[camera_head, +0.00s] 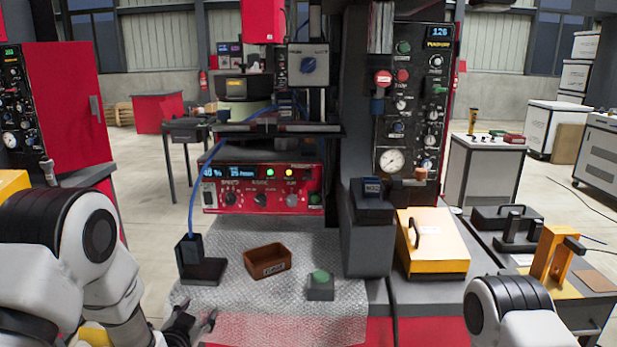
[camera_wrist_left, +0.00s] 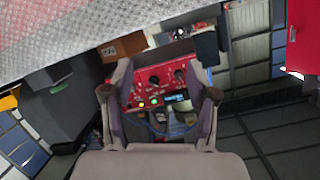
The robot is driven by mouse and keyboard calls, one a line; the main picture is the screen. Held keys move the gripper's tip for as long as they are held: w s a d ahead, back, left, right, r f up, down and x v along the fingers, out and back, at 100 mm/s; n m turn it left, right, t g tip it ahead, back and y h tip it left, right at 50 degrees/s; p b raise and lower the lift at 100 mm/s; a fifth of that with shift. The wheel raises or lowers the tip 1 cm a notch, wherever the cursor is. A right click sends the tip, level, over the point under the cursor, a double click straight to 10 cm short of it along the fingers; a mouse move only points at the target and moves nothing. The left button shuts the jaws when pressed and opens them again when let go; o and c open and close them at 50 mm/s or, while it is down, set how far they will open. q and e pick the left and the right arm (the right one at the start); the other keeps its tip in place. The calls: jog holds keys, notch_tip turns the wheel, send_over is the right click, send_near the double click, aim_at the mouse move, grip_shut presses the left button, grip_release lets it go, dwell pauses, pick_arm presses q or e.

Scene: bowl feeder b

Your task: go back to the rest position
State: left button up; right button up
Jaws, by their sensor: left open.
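My left gripper (camera_head: 199,325) is at the front left edge of the worktop, low in the head view. In the left wrist view my left gripper (camera_wrist_left: 162,92) has its two fingers spread apart with nothing between them. Beyond the fingers the wrist view shows the red control unit (camera_wrist_left: 158,88) with its knobs and lit lamps. The same red control unit (camera_head: 262,187) stands at the back of the worktop in the head view. My right arm shows at the lower right of the head view, but its gripper is out of the picture.
A brown bin (camera_head: 267,261), a green-button box (camera_head: 320,286) and a dark stand (camera_head: 203,269) with a blue cable sit on the bubble-wrap-like mat (camera_head: 240,305). A yellow box (camera_head: 432,245) stands to the right, beside the dark machine column (camera_head: 367,240).

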pick_arm(q)
jog(key=s+f+g+p, duration=0.2)
jog(key=s+f+g, duration=0.2)
jog(key=s+f, duration=0.65)
jog(key=s+f+n+g+p, duration=0.1)
jog(key=s+f+g, duration=0.3)
jog(key=s, duration=1)
jog(key=s+f+n+g+p, duration=0.1)
jog(key=s+f+n+g, duration=0.3)
jog(key=s, duration=1.1)
jog(key=f+g, duration=0.1)
jog(key=g, duration=0.1)
jog(key=shift+s+a+f+g+y, duration=0.25)
jog(key=shift+a+f+g+y, duration=0.05)
jog(key=shift+g, duration=0.1)
